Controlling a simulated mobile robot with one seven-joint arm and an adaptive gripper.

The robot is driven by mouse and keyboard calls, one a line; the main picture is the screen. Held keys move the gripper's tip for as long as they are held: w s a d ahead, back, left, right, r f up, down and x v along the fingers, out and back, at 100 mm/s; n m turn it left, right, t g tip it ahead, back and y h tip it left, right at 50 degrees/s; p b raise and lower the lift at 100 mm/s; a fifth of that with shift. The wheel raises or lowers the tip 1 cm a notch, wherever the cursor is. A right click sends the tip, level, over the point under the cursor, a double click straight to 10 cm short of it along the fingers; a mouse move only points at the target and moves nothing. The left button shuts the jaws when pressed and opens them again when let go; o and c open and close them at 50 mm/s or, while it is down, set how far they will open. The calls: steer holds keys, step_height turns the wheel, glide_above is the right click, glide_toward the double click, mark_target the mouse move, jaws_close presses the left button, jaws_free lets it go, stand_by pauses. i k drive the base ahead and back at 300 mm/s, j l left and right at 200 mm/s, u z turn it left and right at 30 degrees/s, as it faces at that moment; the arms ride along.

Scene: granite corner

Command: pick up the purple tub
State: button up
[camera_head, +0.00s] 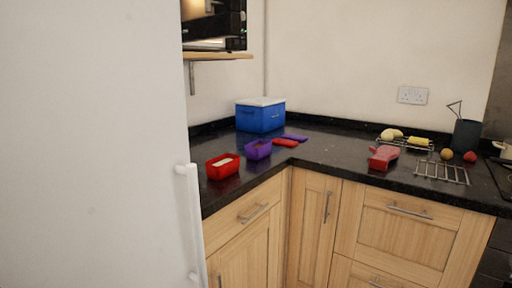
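The purple tub (258,150) is a small open container on the dark granite counter. It stands near the counter's corner, in front of a blue box and behind a red tub. It appears upright, and its inside is mostly hidden at this angle. My gripper is not in the view.
A red tub (222,167) with something pale inside stands at the front left. A blue box with white lid (260,115) stands behind. Red (285,143) and purple (295,137) flat pieces lie right of the tub. A white fridge door (90,150) fills the left.

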mark_target(259, 149)
steer(key=l+u, duration=0.1)
steer(key=u, duration=0.4)
steer(key=i+l+u, duration=0.1)
steer(key=u, duration=0.35)
steer(key=l+u, duration=0.25)
steer(key=u, duration=0.25)
steer(key=l+u, duration=0.25)
steer(key=k+l+u, duration=0.2)
steer(key=l, duration=0.3)
steer(key=l+u, duration=0.25)
steer(key=k+l+u, duration=0.1)
steer(key=l, duration=0.3)
steer(key=k+l, duration=0.15)
steer(key=l, duration=0.3)
steer(key=k+l+u, duration=0.15)
steer(key=l, duration=0.25)
steer(key=k+l, duration=0.1)
steer(key=l, duration=0.9)
steer(key=i+l, duration=0.2)
